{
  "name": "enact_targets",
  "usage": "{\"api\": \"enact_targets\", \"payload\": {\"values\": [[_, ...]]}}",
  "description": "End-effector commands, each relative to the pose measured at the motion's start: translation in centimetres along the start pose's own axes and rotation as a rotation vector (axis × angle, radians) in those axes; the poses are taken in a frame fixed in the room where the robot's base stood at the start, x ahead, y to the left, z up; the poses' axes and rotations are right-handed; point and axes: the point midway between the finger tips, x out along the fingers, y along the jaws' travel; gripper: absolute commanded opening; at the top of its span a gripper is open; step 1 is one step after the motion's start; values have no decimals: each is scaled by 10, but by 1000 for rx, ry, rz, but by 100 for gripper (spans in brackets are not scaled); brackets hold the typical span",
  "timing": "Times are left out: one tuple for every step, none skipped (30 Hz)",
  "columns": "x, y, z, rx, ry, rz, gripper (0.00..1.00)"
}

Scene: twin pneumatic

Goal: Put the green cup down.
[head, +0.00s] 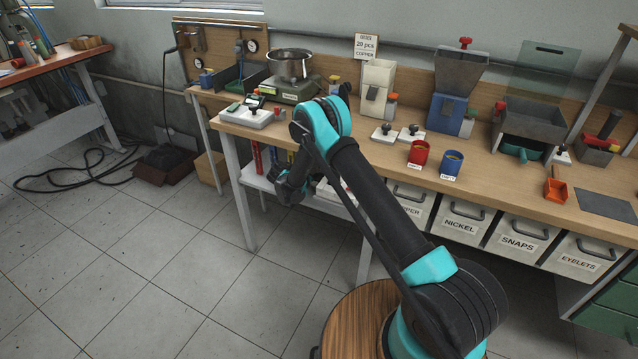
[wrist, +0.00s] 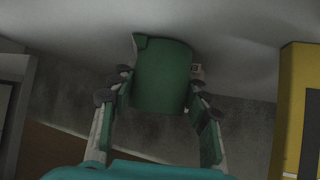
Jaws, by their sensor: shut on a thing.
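The green cup (wrist: 163,70) is in the middle of the wrist view, between the two fingers of my gripper (wrist: 160,94). The fingers press on it from both sides, so my gripper is shut on the cup. The cup's far end meets a pale grey area in that view; I cannot tell whether it touches a surface. In the head view my arm crosses the front of the workbench (head: 585,206). I cannot make out the held cup or the fingers there.
A red cup (head: 418,154) and a blue cup (head: 451,164) stand on the bench, with small white-based pieces to their left. Dispensers line the back. An orange scoop (head: 556,189) lies at the right. A yellow object (wrist: 298,115) stands close on the right in the wrist view.

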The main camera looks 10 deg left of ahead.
Motion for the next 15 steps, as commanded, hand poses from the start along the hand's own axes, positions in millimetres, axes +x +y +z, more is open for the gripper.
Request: {"api": "enact_targets", "payload": {"values": [[0,0,0,0,0,0,9],[0,0,0,0,0,0,9],[0,0,0,0,0,0,9],[0,0,0,0,0,0,9],[0,0,0,0,0,0,9],[1,0,1,0,0,0,9],[1,0,2,0,0,0,9],[2,0,3,0,0,0,9],[2,0,2,0,0,0,51],[2,0,2,0,0,0,55],[2,0,2,0,0,0,58],[2,0,2,0,0,0,63],[2,0,2,0,0,0,67],[1,0,2,0,0,0,67],[1,0,2,0,0,0,67]]}}
